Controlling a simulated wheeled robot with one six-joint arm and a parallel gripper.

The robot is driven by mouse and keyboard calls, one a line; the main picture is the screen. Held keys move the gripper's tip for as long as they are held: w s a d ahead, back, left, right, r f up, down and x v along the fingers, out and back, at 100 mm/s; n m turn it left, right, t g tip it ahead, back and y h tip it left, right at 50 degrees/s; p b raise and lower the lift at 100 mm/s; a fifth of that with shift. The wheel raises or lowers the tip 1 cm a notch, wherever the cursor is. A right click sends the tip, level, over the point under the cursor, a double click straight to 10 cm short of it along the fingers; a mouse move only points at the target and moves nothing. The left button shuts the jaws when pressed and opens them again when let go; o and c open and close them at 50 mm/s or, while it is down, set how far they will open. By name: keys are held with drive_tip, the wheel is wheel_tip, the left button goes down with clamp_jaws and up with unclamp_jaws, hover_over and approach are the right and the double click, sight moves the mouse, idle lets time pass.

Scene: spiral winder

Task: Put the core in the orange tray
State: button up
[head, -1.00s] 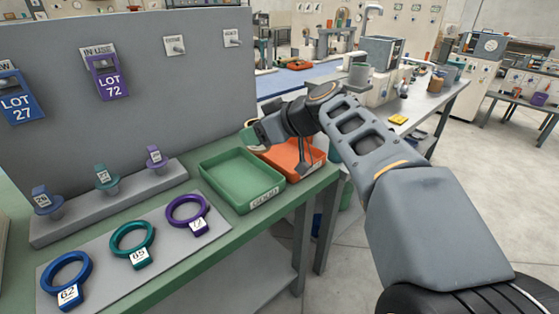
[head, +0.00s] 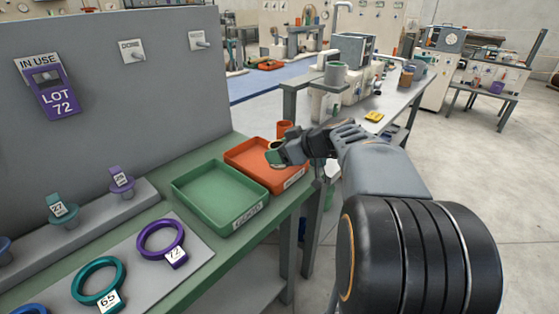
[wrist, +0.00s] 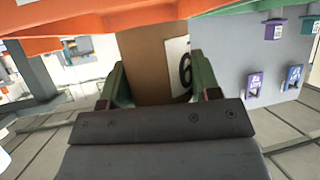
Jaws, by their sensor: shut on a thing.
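The core (wrist: 150,65) is a brown cylinder with a white label reading 6, partly cut off, in the wrist view. My gripper (wrist: 160,82) is shut on it, a green finger on each side. In the head view my gripper (head: 277,156) is over the right part of the orange tray (head: 238,154), and the core is mostly hidden there. The orange tray also crosses the top of the wrist view (wrist: 75,22). I cannot tell the gap between core and tray.
The green tray (head: 190,204) stands nearer, beside the orange one, and looks empty. An orange-brown cylinder (head: 285,128) shows behind the orange tray. Purple (head: 145,236) and teal (head: 85,281) rings lie on a grey plate at left. A grey panel (head: 150,95) rises behind the bench.

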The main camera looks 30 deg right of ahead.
drive_tip(key=f, duration=0.3)
drive_tip(key=shift+w+d+f, duration=0.2)
drive_tip(key=shift+w+d, duration=0.1)
drive_tip(key=shift+d, duration=0.05)
drive_tip(key=shift+f, duration=0.4)
drive_tip(key=shift+f+b, duration=0.15)
drive_tip(key=shift+b, duration=0.2)
drive_tip(key=o, duration=0.9)
drive_tip(key=shift+r+p, duration=0.3)
drive_tip(key=shift+p, duration=0.15)
drive_tip(key=v, duration=1.2)
drive_tip(key=shift+f, duration=0.15)
